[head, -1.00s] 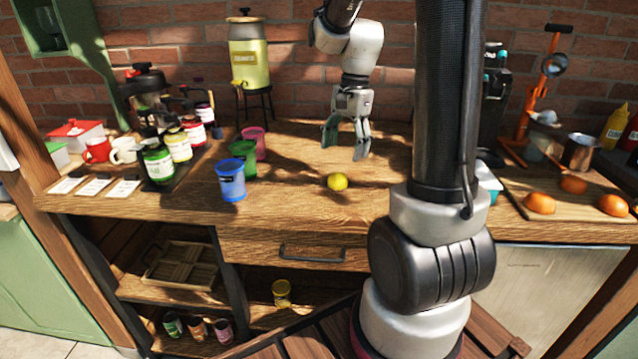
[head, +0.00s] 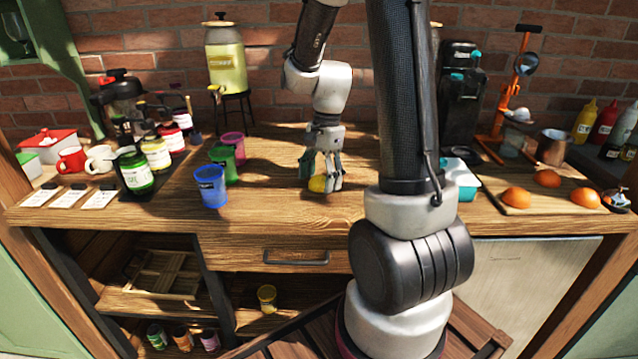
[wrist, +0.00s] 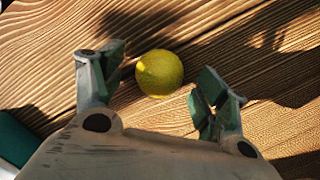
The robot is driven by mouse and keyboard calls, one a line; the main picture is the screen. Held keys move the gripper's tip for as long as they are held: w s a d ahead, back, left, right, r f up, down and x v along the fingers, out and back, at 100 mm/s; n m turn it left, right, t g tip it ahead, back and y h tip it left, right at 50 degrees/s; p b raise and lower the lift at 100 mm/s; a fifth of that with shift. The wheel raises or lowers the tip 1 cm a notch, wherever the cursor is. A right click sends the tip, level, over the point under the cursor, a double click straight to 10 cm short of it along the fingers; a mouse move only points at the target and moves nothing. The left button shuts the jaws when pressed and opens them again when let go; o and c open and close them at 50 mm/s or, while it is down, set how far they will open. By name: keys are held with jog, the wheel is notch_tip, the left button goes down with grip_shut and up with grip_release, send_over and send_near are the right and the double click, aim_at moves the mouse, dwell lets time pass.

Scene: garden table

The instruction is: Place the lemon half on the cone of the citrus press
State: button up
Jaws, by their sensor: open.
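The lemon half (head: 317,184) lies on the wooden table, yellow and rounded side up. It also shows in the wrist view (wrist: 159,73), just beyond and between the open fingers. My gripper (head: 322,180) points down over it, with its fingertips low near the tabletop and partly covering it in the head view. In the wrist view my gripper (wrist: 155,90) is open and empty. The orange citrus press (head: 508,100) stands at the back right of the table. Its cone is too small to make out clearly.
Orange halves (head: 547,178) lie on a cutting board (head: 530,204) at the right. A metal cup (head: 553,147) stands beside the press. Blue (head: 211,187), green (head: 224,163) and pink cups stand left of my gripper. A teal-edged container (head: 458,180) sits behind my arm's column.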

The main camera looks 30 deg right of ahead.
jog(key=c, duration=1.2)
jog(key=shift+r, duration=0.1)
